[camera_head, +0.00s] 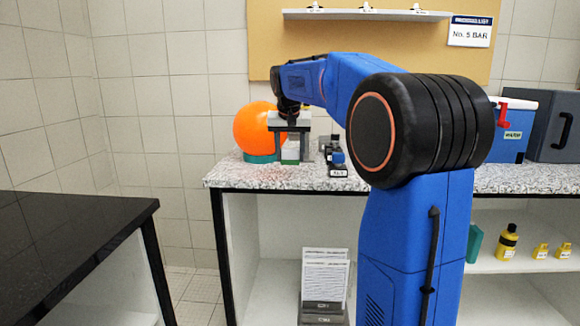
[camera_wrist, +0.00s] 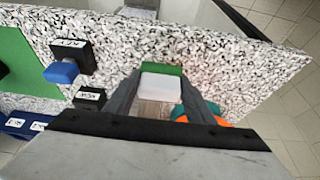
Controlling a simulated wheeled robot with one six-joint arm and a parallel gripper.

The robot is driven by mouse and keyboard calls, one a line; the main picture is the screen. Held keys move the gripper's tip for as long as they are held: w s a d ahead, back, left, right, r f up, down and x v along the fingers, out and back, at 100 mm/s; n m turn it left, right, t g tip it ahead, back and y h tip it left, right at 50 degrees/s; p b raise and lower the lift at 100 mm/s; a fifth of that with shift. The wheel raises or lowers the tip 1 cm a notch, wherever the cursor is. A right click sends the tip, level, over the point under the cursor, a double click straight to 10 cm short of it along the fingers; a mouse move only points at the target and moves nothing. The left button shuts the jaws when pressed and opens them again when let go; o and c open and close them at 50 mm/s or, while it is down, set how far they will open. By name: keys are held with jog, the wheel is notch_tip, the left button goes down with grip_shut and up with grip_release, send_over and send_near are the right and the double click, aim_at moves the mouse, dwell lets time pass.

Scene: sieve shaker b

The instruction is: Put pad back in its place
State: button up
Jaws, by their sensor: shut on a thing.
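A small block with a white face and a green part, which I take to be the pad (camera_head: 290,154), is between the fingers of my gripper (camera_head: 291,146) over the left end of the speckled counter. In the wrist view my gripper (camera_wrist: 160,95) has one finger on each side of the white part (camera_wrist: 161,87), with the green part (camera_wrist: 162,69) beyond it. The gripper is shut on it. The pad's underside is hidden, and I cannot tell if it touches the counter.
An orange ball (camera_head: 256,128) on a teal ring (camera_head: 262,158) stands close left of the gripper. Small black labelled blocks (camera_head: 337,171), one with a blue part, stand to the right. The speckled counter (camera_head: 228,177) ends at the left. A blue box (camera_head: 514,125) stands far right.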

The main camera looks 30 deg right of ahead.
aim_at(290, 161)
jog(key=shift+f, duration=2)
jog(key=o, duration=1)
jog(key=shift+f, duration=0.1)
jog(key=v, duration=1.2)
